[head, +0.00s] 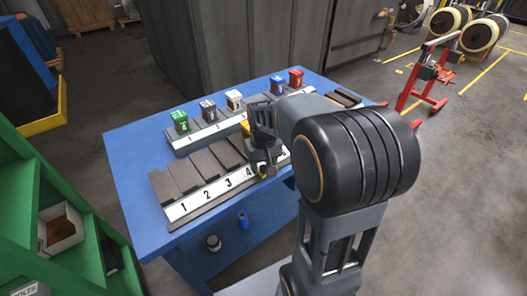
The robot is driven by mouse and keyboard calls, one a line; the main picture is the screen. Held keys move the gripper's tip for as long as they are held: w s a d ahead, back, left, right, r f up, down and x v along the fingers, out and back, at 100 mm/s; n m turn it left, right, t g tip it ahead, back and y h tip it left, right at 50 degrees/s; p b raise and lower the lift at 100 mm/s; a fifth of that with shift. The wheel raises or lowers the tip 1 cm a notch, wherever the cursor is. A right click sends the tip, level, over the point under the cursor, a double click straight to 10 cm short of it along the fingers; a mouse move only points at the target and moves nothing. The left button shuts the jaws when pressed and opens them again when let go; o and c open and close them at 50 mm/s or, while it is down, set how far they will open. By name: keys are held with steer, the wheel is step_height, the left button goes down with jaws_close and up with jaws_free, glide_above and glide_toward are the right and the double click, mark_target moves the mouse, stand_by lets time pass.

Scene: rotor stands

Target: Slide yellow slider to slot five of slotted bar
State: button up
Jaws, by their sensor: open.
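My gripper (263,168) points down over the right part of the front bar, near number 4. It is open.
Green (180,121), grey (208,110), white (234,100), blue (277,86) and red (296,78) blocks stand along the rear bar. The blue table (130,150) is bare at its left. Green shelving (40,200) stands at left, a red stand (425,85) at right.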

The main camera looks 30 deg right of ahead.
mark_target(263, 167)
step_height(263, 167, up, 13)
steer(key=shift+r+p, duration=0.15)
steer(key=shift+p, duration=0.25)
stand_by(0.4)
